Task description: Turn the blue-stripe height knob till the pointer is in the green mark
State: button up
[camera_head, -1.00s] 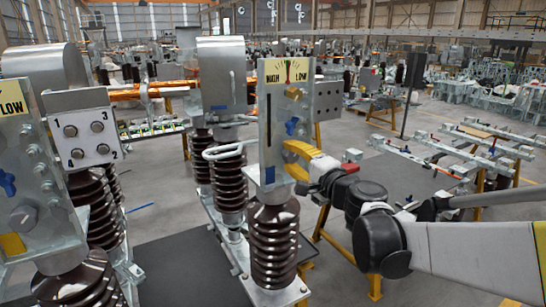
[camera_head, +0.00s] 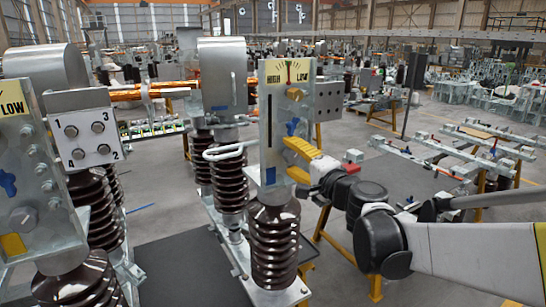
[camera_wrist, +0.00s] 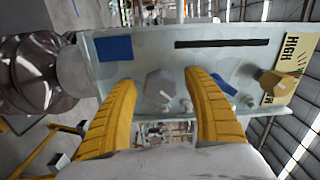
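The unit with the blue stripe (camera_head: 270,175) stands in the middle of the head view as an upright plate. Its HIGH/LOW dial (camera_head: 288,71) has a red pointer near the centre by a green mark; the exact overlap is too small to tell. A brass knob (camera_head: 295,94) sits below the dial. In the wrist view, the blue stripe (camera_wrist: 113,49), a grey hexagonal knob (camera_wrist: 160,86), a blue knob (camera_wrist: 223,86) and the brass knob (camera_wrist: 271,83) show. My gripper (camera_wrist: 160,79) is open, its yellow fingers either side of the grey knob, contact unclear. My gripper (camera_head: 291,157) hides that knob in the head view.
A similar unit with a yellow stripe (camera_head: 12,245) stands at the left, beside a numbered terminal box (camera_head: 82,130). Brown ribbed insulators (camera_head: 273,250) carry the plates. Yellow-legged frames stand on the right.

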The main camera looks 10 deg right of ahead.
jog(key=v, duration=1.2)
jog(key=s+a+f+n+g+b, duration=0.3)
jog(key=s+a+f+n+b, duration=0.15)
jog(key=f, duration=0.55)
jog(key=s+a+f+n+g+b, duration=0.35)
jog(key=f+b, duration=0.25)
jog(key=f, duration=0.5)
jog(key=s+d+f+n+g+h+b, duration=0.2)
jog(key=s+f+b, duration=0.1)
jog(key=s+f, duration=0.2)
jog(key=s+d+f+n+g+h+b, duration=0.1)
jog(key=s+d+f+n+h+b, duration=0.1)
jog(key=f, duration=0.7)
jog(key=s+h+b, duration=0.1)
jog(key=s+b, duration=0.1)
jog(key=s, duration=0.1)
jog(key=shift+d+n+g+h, duration=0.25)
jog(key=shift+n+g+h, duration=0.05)
jog(key=shift+n+g, duration=0.1)
